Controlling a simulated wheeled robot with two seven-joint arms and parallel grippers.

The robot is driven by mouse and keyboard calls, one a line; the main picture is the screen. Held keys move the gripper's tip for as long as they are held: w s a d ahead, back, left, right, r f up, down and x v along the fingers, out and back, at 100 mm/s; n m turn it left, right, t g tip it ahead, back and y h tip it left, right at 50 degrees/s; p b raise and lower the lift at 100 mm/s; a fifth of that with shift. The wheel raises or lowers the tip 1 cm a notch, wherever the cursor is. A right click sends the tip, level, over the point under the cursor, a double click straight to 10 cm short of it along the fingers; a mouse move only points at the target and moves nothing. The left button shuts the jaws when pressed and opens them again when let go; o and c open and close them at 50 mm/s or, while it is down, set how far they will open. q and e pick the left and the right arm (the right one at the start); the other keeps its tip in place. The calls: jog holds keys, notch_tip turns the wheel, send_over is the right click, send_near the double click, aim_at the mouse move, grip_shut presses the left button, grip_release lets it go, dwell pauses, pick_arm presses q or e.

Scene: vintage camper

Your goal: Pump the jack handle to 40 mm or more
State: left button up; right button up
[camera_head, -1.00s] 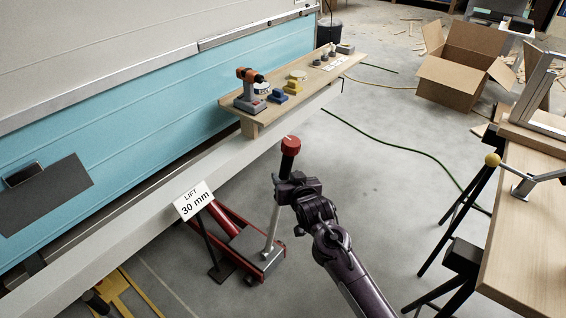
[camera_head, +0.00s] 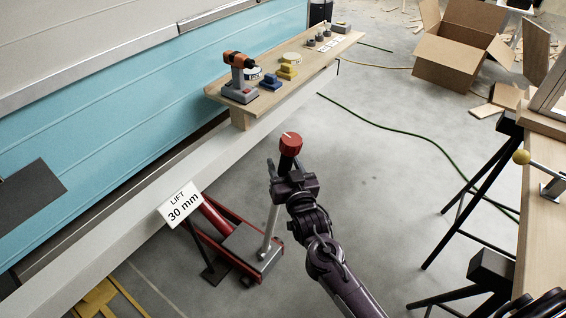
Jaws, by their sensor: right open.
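The red floor jack (camera_head: 215,222) stands on the floor beside the camper's pale sill. Its grey handle shaft (camera_head: 271,228) rises, leaning slightly right, to a red knob (camera_head: 290,143). A white sign (camera_head: 181,205) at the jack reads "LIFT 30 mm". My right gripper (camera_head: 281,168) is open at the upper handle, just below the knob, with its fingers pointing up and away. The shaft is hidden behind the gripper there, so I cannot tell whether the fingers touch it. My left gripper is not in view.
A wooden shelf (camera_head: 216,92) along the camper holds an orange drill (camera_head: 241,76) and several small items. A workbench (camera_head: 545,240) on black trestles stands at right. A cardboard box (camera_head: 450,58) and a green hose (camera_head: 410,133) lie beyond. Floor between jack and bench is clear.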

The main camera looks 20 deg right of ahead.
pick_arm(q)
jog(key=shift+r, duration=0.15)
pick_arm(e)
jog(key=shift+w, duration=0.55)
